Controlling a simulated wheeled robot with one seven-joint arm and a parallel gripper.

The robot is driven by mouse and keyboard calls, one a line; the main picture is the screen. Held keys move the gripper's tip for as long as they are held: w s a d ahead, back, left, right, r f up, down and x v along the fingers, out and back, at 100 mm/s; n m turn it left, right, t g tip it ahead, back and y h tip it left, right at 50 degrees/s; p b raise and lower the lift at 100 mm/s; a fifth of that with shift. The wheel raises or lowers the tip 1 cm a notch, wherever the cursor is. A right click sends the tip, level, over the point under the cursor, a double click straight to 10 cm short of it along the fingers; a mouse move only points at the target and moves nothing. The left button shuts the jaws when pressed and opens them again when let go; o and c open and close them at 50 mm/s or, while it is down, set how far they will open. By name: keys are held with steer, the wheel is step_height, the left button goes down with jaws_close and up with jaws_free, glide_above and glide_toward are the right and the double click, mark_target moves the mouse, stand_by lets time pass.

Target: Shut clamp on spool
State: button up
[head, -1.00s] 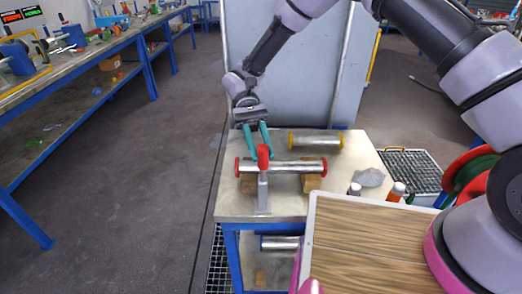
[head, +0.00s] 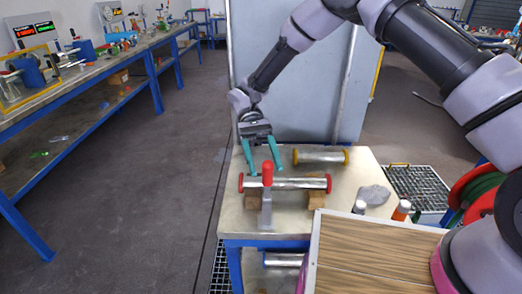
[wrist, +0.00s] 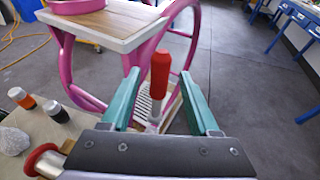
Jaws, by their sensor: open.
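The spool (head: 300,183), a metal cylinder with red end flanges, lies level on wooden blocks on the workbench. The clamp (head: 266,212) stands at the spool's near side, with its red handle (head: 267,174) pointing up. My gripper (head: 265,169) has two teal fingers, open and pointing down around the handle's height. In the wrist view the red handle (wrist: 160,75) stands between the spread fingers (wrist: 160,100), with gaps on both sides. One red flange (wrist: 43,158) shows at the lower left there. The clamp's lower part is mostly hidden by my gripper in the wrist view.
A second cylinder with yellow flanges (head: 320,156) lies behind the spool. A grey rock (head: 373,195) and two small bottles (head: 401,210) are at the bench's right. A wood-topped surface (head: 365,255) is in front. Open floor (head: 150,200) lies left.

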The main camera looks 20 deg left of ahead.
steer(key=v, duration=1)
